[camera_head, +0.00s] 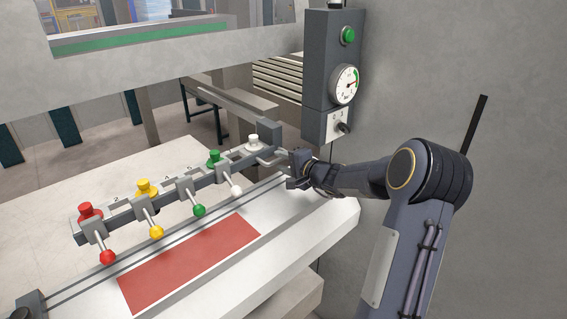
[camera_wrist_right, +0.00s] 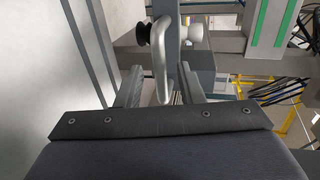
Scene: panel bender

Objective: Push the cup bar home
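The cup bar (camera_head: 170,193) is a long grey bar lying diagonally over the white table, with red, yellow, green and white cups along it. Short levers with matching coloured balls stick out from its front side. My right gripper (camera_head: 296,166) is at the bar's right end, below the gauge panel. In the right wrist view a bent grey handle (camera_wrist_right: 161,58) reaches down between the two fingers (camera_wrist_right: 163,88). The fingers stand apart with gaps beside the handle, so I see no grip on it.
A red sheet (camera_head: 190,262) lies on the white table (camera_head: 310,238) in front of two dark rails. A grey panel with a round gauge (camera_head: 344,85) and a green button (camera_head: 348,35) stands close above my right gripper.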

